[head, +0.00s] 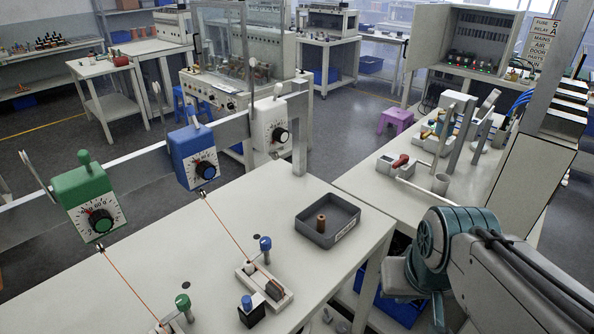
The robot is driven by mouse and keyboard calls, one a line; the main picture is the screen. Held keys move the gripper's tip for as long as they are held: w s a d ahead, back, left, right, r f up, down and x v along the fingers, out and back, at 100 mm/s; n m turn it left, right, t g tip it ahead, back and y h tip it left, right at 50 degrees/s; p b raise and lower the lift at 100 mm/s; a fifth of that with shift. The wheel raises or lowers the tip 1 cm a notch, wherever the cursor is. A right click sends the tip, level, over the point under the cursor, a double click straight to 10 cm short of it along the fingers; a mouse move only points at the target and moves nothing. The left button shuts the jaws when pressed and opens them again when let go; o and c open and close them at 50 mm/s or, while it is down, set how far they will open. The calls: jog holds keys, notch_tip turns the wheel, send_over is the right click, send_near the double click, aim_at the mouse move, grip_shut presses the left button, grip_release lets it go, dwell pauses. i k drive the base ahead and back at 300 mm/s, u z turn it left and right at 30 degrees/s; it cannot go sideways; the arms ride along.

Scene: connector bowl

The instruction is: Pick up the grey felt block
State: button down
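A small dark grey-brown block (274,290) sits in the right part of a pale shallow holder (286,300) on the near white table. It may be the grey felt block, but it is too small to be sure of its material. A blue-topped peg (265,244) stands just behind the holder. A thin orange line runs from the blue dial box (194,156) down to the holder. My arm is at the lower right, off the table's right side. My gripper does not show, so what it holds cannot be seen.
A dark grey tray (313,236) with a brown spool (321,223) stands behind the holder. A black block with a blue knob (250,311) and a green-topped peg (184,306) stand in front. A cluttered bench (364,185) is at the right. The table between holder and tray is clear.

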aim_at(273, 292)
jog(key=u, duration=1.25)
jog(key=k, duration=0.35)
jog(key=z, duration=0.2)
jog(key=i, duration=0.45)
jog(key=u, duration=0.05)
